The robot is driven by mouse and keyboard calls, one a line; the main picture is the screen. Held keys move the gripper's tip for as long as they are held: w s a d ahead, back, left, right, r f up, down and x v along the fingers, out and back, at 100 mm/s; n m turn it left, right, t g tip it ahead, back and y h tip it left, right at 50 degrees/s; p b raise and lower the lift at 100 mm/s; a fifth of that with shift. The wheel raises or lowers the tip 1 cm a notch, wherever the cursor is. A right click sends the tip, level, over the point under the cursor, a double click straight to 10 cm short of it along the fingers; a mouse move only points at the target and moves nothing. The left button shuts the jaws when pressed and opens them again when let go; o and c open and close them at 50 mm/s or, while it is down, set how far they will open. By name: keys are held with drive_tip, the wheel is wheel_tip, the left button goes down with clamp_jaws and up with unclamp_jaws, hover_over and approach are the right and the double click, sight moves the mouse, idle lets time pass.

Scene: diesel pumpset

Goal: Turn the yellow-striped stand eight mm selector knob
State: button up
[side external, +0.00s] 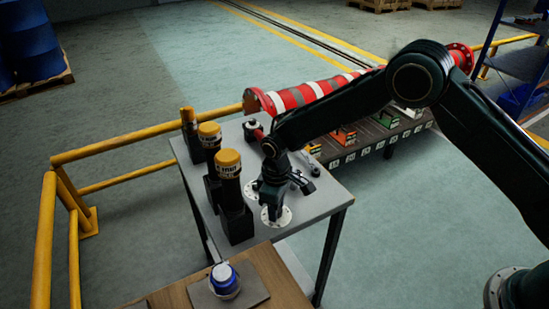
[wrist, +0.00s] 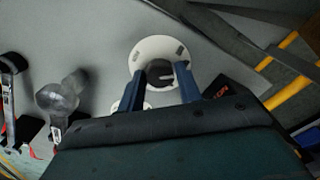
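My gripper (side external: 273,208) points down at the grey table's near right part, over a white round flange (side external: 284,220). In the wrist view my gripper's two blue fingers (wrist: 165,73) are apart, in front of a white slotted disc (wrist: 150,46) with a dark centre between the fingertips. I cannot tell whether they touch it.
A wooden bench with a blue-and-white round item (side external: 224,276) is in front. Yellow railing (side external: 120,145) runs along the left. A red-and-white striped pipe (side external: 310,92) lies behind.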

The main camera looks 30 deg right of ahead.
drive_tip(key=shift+o, duration=1.3)
wheel_tip(320, 180, up, 14)
